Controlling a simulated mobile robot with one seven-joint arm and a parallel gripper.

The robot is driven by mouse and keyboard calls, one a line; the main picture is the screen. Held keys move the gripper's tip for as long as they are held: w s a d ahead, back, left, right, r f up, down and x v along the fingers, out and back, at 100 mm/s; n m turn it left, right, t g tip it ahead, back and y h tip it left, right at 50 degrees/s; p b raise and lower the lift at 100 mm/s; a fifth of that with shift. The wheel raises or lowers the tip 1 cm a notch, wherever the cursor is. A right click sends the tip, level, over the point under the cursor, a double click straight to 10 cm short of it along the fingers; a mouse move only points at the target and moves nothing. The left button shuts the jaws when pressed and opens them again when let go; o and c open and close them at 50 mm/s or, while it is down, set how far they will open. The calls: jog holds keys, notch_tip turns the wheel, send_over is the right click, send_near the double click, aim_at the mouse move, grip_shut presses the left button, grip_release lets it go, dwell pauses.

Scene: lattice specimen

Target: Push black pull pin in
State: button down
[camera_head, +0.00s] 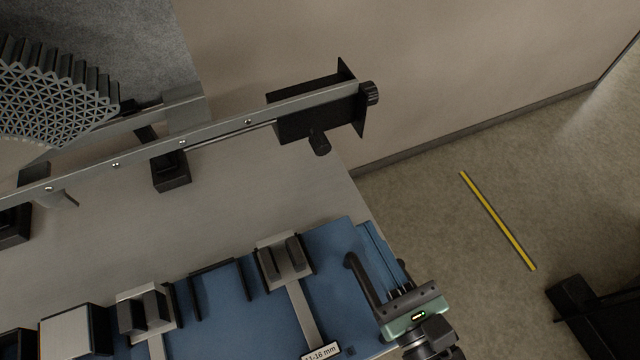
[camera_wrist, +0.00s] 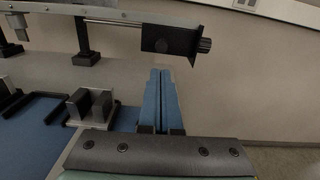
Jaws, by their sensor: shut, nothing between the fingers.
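A metal rail ends in a black bracket (camera_head: 300,118). A ribbed black knob (camera_head: 370,92) sticks out past its end plate, and a short black cylinder (camera_head: 319,143) sticks out of its near side. I cannot tell for certain which is the pull pin. The wrist view shows the knob (camera_wrist: 204,45) at the right of the bracket (camera_wrist: 168,40). My gripper (camera_head: 366,228) has its blue fingers together and empty, over the blue mat's right end. In the wrist view, its fingertips (camera_wrist: 160,72) point toward the bracket and appear apart from it.
The rail (camera_head: 215,131) runs left to a grey lattice specimen (camera_head: 60,98). Black supports, such as one block (camera_head: 170,172), stand under it. A blue mat (camera_head: 225,290) with grey-and-black holders (camera_head: 283,262) fills the near side. A yellow strip (camera_head: 497,221) lies on the floor at right.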

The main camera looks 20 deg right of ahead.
jog(key=p, duration=0.2)
send_near(322, 150)
jog(key=w, duration=0.6)
jog(key=shift+w+f, duration=0.25)
jog(key=shift+w, duration=0.15)
jog(key=shift+w+r+p, duration=0.15)
jog(key=shift+w+p, duration=0.4)
jog(key=shift+w, duration=0.5)
jog(key=shift+s, duration=0.1)
jog(key=shift+a+r, duration=0.1)
